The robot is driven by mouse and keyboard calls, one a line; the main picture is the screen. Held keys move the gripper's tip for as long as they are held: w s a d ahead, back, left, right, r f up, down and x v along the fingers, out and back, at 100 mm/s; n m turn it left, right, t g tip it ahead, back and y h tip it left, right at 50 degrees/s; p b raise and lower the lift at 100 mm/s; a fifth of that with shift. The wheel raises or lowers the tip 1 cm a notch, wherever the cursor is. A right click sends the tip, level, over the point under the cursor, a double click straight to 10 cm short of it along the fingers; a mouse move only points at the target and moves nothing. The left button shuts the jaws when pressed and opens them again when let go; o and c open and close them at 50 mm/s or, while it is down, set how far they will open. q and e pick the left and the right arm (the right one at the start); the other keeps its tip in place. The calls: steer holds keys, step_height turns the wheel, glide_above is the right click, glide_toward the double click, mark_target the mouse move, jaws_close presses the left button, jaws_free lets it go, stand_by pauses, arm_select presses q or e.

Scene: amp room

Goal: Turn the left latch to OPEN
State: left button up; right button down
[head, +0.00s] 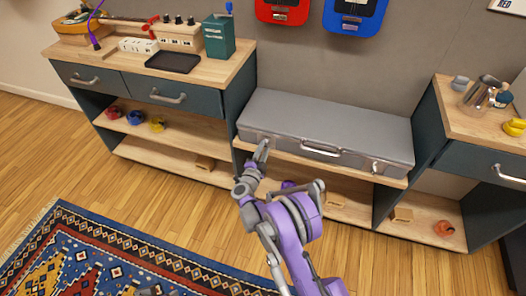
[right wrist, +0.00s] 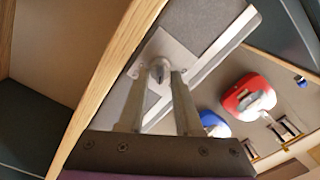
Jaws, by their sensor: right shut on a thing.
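A grey hard case (head: 330,123) lies on the low middle shelf, lid closed, with a handle (head: 320,151) on its front. My right gripper (head: 262,148) reaches up to the left end of the case front and covers most of the left latch there. In the right wrist view, the left latch (right wrist: 158,50) shows as a metal plate with a small turn piece. The fingers (right wrist: 167,74) are on either side of that piece and shut on it. The right latch (head: 375,167) is in plain sight. My left gripper is not in view.
The wooden shelf edge (right wrist: 105,88) runs close beside the gripper. A cabinet (head: 150,90) stands left of the case, with a black tray (head: 173,62) and a teal box (head: 218,38) on top. Another counter (head: 480,122) stands at the right. A patterned rug (head: 130,262) covers the floor at front left.

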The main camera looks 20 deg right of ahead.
steer(key=shift+f+m+b, duration=0.15)
steer(key=shift+m+b, duration=0.65)
steer(key=shift+m, duration=2.3)
steer(key=c, duration=0.6)
jaws_free()
steer(key=p+v, duration=0.1)
steer(key=v, duration=1)
steer(key=shift+p, duration=0.3)
steer(key=shift+w+d, duration=0.1)
